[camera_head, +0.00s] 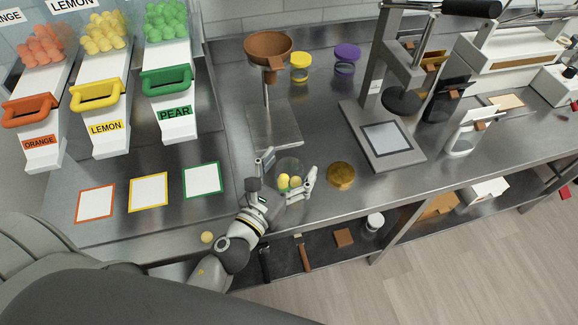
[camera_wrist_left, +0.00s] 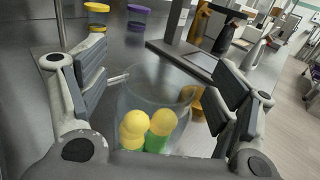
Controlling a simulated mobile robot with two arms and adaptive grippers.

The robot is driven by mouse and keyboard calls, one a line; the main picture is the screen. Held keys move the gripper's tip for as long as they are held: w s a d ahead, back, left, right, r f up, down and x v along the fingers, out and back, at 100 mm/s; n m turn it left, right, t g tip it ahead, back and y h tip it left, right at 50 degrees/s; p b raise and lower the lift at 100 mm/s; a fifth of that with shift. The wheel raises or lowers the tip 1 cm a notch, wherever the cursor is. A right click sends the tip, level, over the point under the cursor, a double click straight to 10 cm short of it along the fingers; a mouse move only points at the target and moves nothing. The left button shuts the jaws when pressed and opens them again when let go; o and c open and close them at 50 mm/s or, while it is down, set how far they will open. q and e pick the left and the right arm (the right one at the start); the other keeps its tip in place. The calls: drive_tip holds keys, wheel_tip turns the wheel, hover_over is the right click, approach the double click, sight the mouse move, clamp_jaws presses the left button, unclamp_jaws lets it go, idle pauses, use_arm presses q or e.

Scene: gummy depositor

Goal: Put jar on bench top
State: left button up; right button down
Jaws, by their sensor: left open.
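The clear glass jar (camera_head: 289,166) is uncovered and upright near the front of the steel bench top (camera_head: 325,207). It holds yellow and green gummies. My left gripper (camera_head: 291,164) is open with a finger on either side of the jar. In the left wrist view the jar (camera_wrist_left: 158,92) sits between the parted pads of the gripper (camera_wrist_left: 165,75), with gaps showing at the sides. The jar appears to rest on the bench, but its base is partly hidden. My right gripper is not in view.
A gold lid (camera_head: 341,175) lies right of the jar. A funnel stand (camera_head: 268,50), a yellow-lidded jar (camera_head: 300,67) and a purple-lidded jar (camera_head: 346,60) stand behind. A press (camera_head: 385,140) is at right. A loose yellow gummy (camera_head: 207,237) lies near the front edge.

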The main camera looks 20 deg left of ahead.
use_arm(q)
drive_tip(key=shift+r, duration=0.15)
drive_tip(key=s+b, duration=0.2)
drive_tip(key=s, duration=0.1)
drive_tip(key=s+a+b, duration=0.1)
drive_tip(key=s+b, duration=0.1)
drive_tip(key=s, duration=0.2)
drive_tip(key=s+a+b, duration=0.1)
drive_tip(key=s+b, duration=0.1)
drive_tip(key=s, duration=0.1)
drive_tip(key=shift+s+f+b, duration=0.2)
drive_tip(key=shift+f+b, duration=0.05)
drive_tip(key=shift+b, duration=0.1)
drive_tip(key=shift+s+a+r+b, duration=0.15)
drive_tip(key=shift+s+r+b, duration=0.2)
drive_tip(key=shift+s, duration=0.35)
drive_tip(key=shift+f, duration=0.1)
